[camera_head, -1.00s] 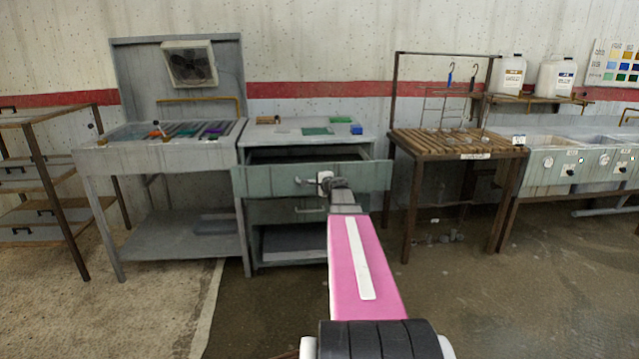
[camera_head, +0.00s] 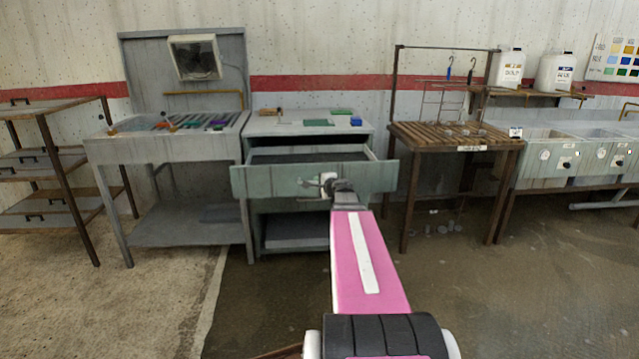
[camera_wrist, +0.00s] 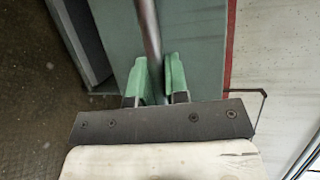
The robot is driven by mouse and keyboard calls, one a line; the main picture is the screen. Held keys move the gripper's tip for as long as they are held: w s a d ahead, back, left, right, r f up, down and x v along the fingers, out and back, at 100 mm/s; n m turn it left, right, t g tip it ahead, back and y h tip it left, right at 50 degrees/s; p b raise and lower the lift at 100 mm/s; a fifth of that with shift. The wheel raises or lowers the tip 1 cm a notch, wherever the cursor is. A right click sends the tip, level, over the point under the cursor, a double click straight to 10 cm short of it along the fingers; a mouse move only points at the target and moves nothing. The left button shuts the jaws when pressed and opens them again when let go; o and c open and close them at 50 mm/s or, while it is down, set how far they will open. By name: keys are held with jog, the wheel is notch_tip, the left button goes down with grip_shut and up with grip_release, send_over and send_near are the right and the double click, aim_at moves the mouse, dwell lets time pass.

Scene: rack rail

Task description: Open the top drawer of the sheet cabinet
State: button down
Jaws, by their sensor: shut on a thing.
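The grey-green sheet cabinet (camera_head: 350,127) stands against the wall in the middle of the head view. Its top drawer (camera_head: 270,181) is pulled well out, and its open inside shows behind the front panel. My gripper (camera_head: 328,184) is at the handle on the drawer's front, right of the middle. In the wrist view, the green fingers of my gripper (camera_wrist: 156,78) are shut around the metal bar handle (camera_wrist: 148,30), with the green drawer front (camera_wrist: 195,50) behind it.
A grey sink-like table (camera_head: 165,150) with a fan stands close on the cabinet's left. A slatted wooden bench (camera_head: 450,136) stands on the right, with basins (camera_head: 555,155) beyond it. A metal rack (camera_head: 60,150) is at far left. The floor before the cabinet is clear.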

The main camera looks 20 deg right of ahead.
jog(key=c, duration=1.1)
grip_release()
jog(key=shift+c, duration=0.2)
jog(key=v, duration=1)
jog(key=shift+s, duration=0.4)
jog(key=s+a+f+n+g+y, duration=0.1)
jog(key=s+a+f+n+g, duration=0.2)
jog(key=a+f+n+g, duration=0.5)
jog(key=s+a+f+n+g+y, duration=0.1)
jog(key=s+a+f+n+g, duration=0.3)
jog(key=a+f, duration=0.8)
jog(key=s+a+f+n+g+h, duration=0.3)
jog(key=s+a+f+n+h, duration=0.1)
jog(key=s, duration=0.4)
jog(key=shift+a+n+g, duration=0.3)
jog(key=shift+n, duration=0.5)
